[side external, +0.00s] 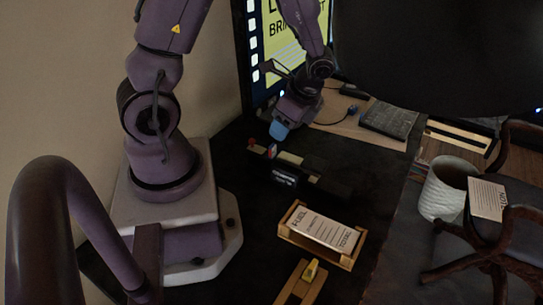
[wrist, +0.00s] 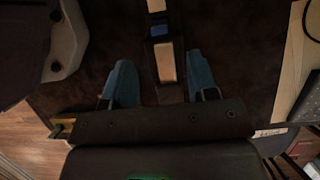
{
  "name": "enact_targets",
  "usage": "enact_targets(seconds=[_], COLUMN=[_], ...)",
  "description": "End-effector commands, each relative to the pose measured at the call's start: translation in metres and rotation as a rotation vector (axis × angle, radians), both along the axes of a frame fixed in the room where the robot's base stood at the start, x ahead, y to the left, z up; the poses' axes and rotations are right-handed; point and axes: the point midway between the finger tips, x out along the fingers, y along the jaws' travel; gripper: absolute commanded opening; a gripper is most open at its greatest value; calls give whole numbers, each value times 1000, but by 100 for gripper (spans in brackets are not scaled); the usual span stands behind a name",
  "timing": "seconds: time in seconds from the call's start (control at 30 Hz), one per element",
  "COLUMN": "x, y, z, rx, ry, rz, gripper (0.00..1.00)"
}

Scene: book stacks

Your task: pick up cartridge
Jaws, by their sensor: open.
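My gripper (side external: 279,131) has blue fingertips and hangs above the dark desk, over a low black holder. In the wrist view my gripper (wrist: 162,82) is open, with its two blue fingers well apart. A dark strip with a pale beige block (wrist: 167,63) shows between the fingers, and I see nothing gripped. The cartridge is hard to single out. A small black piece with a white-lettered label (side external: 284,178) sits at the front of the holder and may be it. Pale blocks (side external: 290,158) lie in line behind it.
A wooden tray (side external: 344,262) with printed cards stands in front, with another wooden piece (side external: 291,287) nearer. A lit monitor (side external: 293,52) stands behind my gripper.

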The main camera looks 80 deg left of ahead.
Motion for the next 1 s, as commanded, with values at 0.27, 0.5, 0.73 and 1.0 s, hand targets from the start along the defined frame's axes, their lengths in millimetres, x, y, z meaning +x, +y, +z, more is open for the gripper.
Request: enact_targets(seconds=[0.27,0.5,0.73,1.0], x=[-10,-21,-26,-26], y=[9,18,24,25], z=[-31,-56,-77,-78], rx=[0,-1,0,1], ry=[1,5,-2,-2], rz=[4,4,3,3], gripper=[53,53,53,46])
